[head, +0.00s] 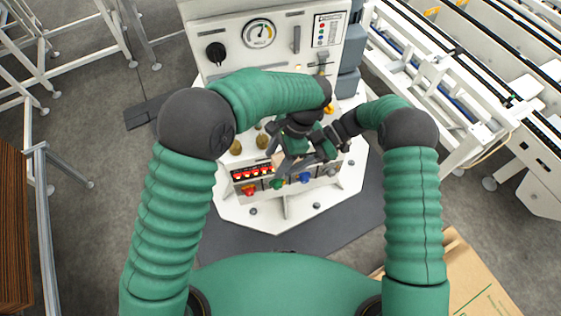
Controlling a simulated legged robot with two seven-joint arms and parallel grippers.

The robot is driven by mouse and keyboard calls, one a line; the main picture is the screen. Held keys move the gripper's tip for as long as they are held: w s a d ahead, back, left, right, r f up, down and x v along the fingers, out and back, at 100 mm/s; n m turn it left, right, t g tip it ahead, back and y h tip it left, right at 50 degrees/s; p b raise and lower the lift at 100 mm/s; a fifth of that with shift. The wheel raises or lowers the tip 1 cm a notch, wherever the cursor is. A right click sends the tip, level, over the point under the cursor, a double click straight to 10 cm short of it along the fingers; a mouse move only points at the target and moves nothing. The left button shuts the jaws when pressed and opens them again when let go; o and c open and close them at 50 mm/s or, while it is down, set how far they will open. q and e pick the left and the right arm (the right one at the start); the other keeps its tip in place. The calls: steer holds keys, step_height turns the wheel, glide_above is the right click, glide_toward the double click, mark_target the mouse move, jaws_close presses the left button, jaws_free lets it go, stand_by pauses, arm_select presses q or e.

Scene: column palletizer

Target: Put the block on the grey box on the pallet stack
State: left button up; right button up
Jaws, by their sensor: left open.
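My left gripper (289,167) is open, pointing down in front of the white machine, just above the front control panel. My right gripper (326,150) reaches in from the right, close beside the left one. The two overlap in the picture, and I cannot make out whether the right one's jaws are open or shut. I cannot pick out a block, a grey box or a pallet stack for certain. The grippers and forearms hide part of the machine's middle.
The white machine (232,70) carries a dial gauge (259,33) and a black knob (215,52). A red button (249,191) is on its front panel. A conveyor (440,70) runs at right. Cardboard (485,285) lies at lower right. Grey floor (95,230) is clear at left.

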arm_select(q)
steer(key=shift+s+a+f, duration=0.1)
steer(key=shift+a+f, duration=0.1)
steer(key=shift+f, duration=0.35)
steer(key=c, duration=1.1)
steer(key=shift+c, duration=0.5)
arm_select(e)
steer(key=o, duration=1.5)
